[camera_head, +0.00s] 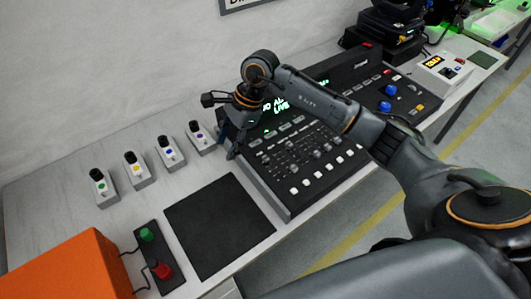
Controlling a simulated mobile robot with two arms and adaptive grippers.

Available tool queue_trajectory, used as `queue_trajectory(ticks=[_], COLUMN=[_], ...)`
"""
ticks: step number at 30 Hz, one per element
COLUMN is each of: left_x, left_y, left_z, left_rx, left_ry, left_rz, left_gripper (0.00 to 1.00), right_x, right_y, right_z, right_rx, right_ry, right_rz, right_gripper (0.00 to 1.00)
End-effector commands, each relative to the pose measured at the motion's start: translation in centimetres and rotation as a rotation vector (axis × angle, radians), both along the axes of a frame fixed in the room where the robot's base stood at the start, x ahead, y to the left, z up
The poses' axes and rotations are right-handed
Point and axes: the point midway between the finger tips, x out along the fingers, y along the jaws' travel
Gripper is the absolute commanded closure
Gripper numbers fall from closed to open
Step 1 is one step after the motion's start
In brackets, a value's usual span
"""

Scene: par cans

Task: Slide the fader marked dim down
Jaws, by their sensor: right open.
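The dark lighting console (283,199) lies tilted on the bench, with rows of faders and knobs, white buttons along its front edge and a green-lit display. The faders (291,157) are small in the head view and their markings cannot be read, so I cannot tell which one is dim. My right gripper (233,152) points down at the console's left edge, left of the fader rows. It is open and holds nothing that I can see. Whether its fingertips touch the console is unclear. My right arm covers part of the console's display and upper panel. My left gripper is not in view.
Several small boxes with black-topped switches (168,154) line the bench left of the console. A black mat (218,228), a box with green and red buttons (152,257) and an orange case (72,270) are nearer. Black equipment (378,42) stands behind right.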

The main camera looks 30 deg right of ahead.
Motion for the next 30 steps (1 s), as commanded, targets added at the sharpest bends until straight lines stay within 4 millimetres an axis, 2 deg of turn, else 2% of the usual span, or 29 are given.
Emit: queue_trajectory(ticks=[1,3,6,9,13,17,24,30], left_x=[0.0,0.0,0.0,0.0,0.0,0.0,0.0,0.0], left_y=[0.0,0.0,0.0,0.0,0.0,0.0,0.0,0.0], left_z=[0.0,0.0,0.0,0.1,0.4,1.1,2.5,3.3], left_rx=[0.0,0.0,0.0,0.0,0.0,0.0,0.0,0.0], left_ry=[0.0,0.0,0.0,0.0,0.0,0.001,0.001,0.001], left_rz=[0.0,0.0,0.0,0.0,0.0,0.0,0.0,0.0], left_gripper=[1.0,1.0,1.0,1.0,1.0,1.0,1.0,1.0], right_x=[0.6,0.9,0.9,0.9,0.8,0.7,0.6,0.7], right_y=[-2.9,-6.3,-9.5,-11.0,-11.4,-11.3,-11.2,-11.2], right_z=[0.2,0.5,1.1,1.4,0.7,-1.3,-6.5,-10.1], right_rx=[-0.111,-0.239,-0.359,-0.415,-0.428,-0.426,-0.423,-0.422], right_ry=[0.002,0.018,0.042,0.058,0.066,0.067,0.068,0.066], right_rz=[0.009,0.017,0.02,0.018,0.019,0.019,0.019,0.018], right_gripper=[0.57,0.57,0.57,0.57,0.57,0.57,0.57,0.57])
